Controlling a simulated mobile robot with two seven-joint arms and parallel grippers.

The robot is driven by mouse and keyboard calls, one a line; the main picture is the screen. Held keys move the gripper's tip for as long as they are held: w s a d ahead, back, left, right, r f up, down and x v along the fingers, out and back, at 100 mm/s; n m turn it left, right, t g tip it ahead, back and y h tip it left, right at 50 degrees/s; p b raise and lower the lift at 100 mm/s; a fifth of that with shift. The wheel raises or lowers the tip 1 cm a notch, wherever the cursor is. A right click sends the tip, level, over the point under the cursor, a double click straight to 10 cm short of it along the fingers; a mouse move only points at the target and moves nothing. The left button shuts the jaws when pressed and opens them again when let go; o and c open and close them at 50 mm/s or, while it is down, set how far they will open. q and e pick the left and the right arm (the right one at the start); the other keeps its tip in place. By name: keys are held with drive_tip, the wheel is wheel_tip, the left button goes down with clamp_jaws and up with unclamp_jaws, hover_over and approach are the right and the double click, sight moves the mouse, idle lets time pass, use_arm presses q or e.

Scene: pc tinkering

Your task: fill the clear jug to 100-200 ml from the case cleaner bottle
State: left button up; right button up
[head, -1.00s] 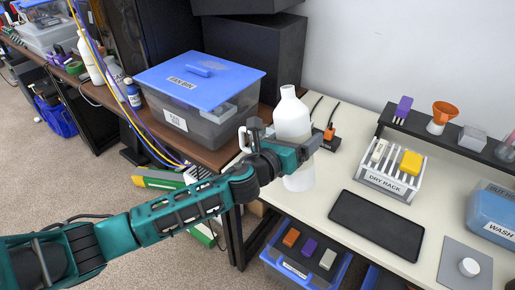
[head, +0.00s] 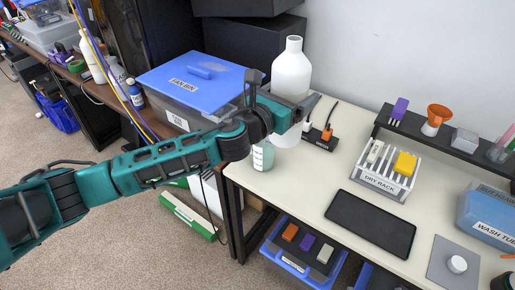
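A large white bottle (head: 291,72) stands upright at the back left of the pale table, its label not visible. My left gripper (head: 305,108) crosses in front of its middle and appears shut on it; the finger contact is hidden. The bottle's lower part shows beneath the gripper. A clear jug (head: 263,156) with a greenish tint and faint markings stands on the table's left corner, just below my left wrist. Its top is partly covered by the arm, and its fill level is too small to read. My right gripper is not in view.
A blue-lidded bin (head: 200,77) stands left of the bottle. A power strip (head: 321,138) with orange plugs lies right of it. A dry rack (head: 388,172), a black mat (head: 370,222) and a blue wash tub (head: 488,214) are further right. The table's front left is clear.

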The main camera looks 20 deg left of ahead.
use_arm(q)
drive_tip(key=s+d+r, duration=0.3)
drive_tip(key=d+r, duration=0.1)
drive_tip(key=d, duration=0.1)
drive_tip(key=shift+s, duration=0.45)
idle(0.5)
drive_tip(key=s+a+f+n+y, duration=0.2)
drive_tip(key=s+a+f+y, duration=0.1)
drive_tip(key=s+a, duration=0.3)
drive_tip(key=s+a+f+n+t+y, duration=0.1)
drive_tip(key=s+a+f+n+y, duration=0.1)
drive_tip(key=s+a, duration=0.5)
wheel_tip(320, 180, down, 2)
drive_tip(key=shift+s+a+f+n+y, duration=0.2)
drive_tip(key=shift+a+n+y, duration=0.1)
drive_tip(key=shift+a+y, duration=0.7)
drive_tip(key=shift+w, duration=0.1)
